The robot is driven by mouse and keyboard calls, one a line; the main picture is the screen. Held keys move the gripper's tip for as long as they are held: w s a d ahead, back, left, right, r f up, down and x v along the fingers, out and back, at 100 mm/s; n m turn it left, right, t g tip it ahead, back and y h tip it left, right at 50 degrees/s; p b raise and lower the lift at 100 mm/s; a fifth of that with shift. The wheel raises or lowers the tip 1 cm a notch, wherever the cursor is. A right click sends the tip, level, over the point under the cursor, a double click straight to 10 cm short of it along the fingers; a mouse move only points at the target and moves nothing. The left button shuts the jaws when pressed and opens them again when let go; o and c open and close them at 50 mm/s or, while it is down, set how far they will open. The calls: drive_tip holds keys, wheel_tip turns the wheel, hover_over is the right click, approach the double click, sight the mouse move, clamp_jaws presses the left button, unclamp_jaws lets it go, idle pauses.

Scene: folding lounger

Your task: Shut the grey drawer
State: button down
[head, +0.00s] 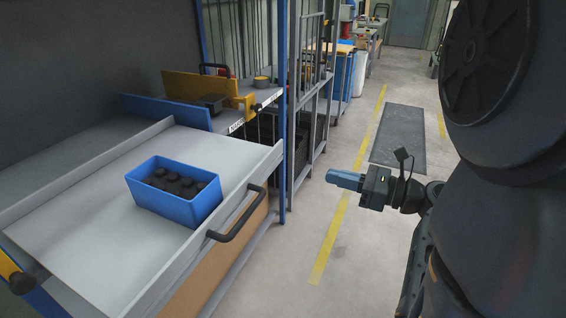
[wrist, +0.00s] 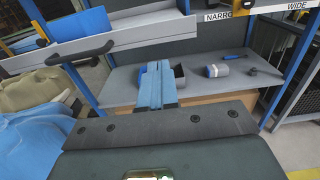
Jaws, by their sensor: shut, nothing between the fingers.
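The grey drawer (head: 95,235) is pulled out at the left of the head view. Its front carries a black bar handle (head: 237,217). A blue bin (head: 163,209) with several dark round-topped pieces stands inside it. My gripper (head: 332,178) is shut and empty, to the right of the drawer front and apart from the handle, with its blue fingers pointing left. In the wrist view, the fingers (wrist: 156,88) are together at the middle; the drawer front (wrist: 145,37) and handle (wrist: 80,53) are at the upper left.
A blue rack post (head: 283,110) stands beside the drawer's far end. A shelf (wrist: 215,85) with a few small items lies beyond my fingers in the wrist view. The floor (head: 300,210) between drawer and gripper is clear. A dark mat (head: 398,137) lies farther back.

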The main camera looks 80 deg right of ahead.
sight(271, 160)
drive_tip(key=p+x, duration=0.1)
drive_tip(key=x, duration=1.2)
drive_tip(key=shift+w+d, duration=0.15)
drive_tip(key=shift+w, duration=0.15)
